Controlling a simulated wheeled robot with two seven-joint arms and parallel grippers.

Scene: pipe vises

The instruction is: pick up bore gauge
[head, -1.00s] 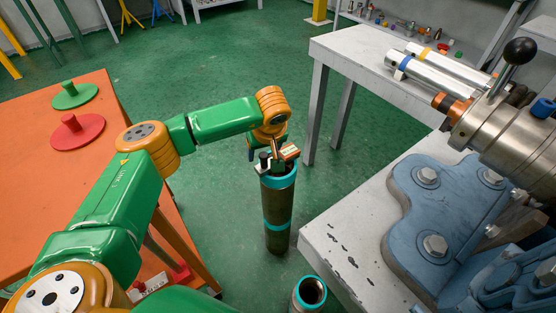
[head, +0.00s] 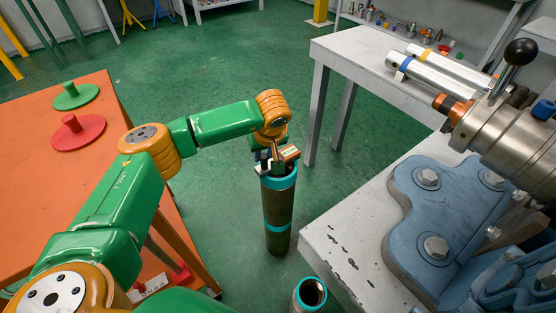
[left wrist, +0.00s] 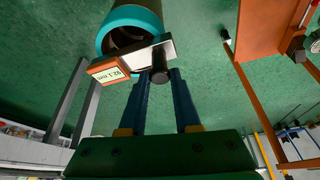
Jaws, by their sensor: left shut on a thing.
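The bore gauge (head: 288,153) is a small orange-brown box with a pale bar and a black knob. It sits at the top mouth of a dark upright pipe with teal bands (head: 279,205). In the left wrist view the gauge (left wrist: 112,68) shows a display reading 92.1 mm, in front of the teal pipe rim (left wrist: 135,22). My left gripper (head: 264,156) is shut on the gauge; its blue fingertips (left wrist: 162,77) are at the black knob. Part of the gauge inside the pipe is hidden. My right gripper is not in view.
A second teal-rimmed pipe (head: 311,293) stands at the bottom centre. A grey bench (head: 335,250) with a blue vise (head: 430,215) is close on the right. An orange table (head: 35,150) with red and green discs is on the left. Open green floor lies behind.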

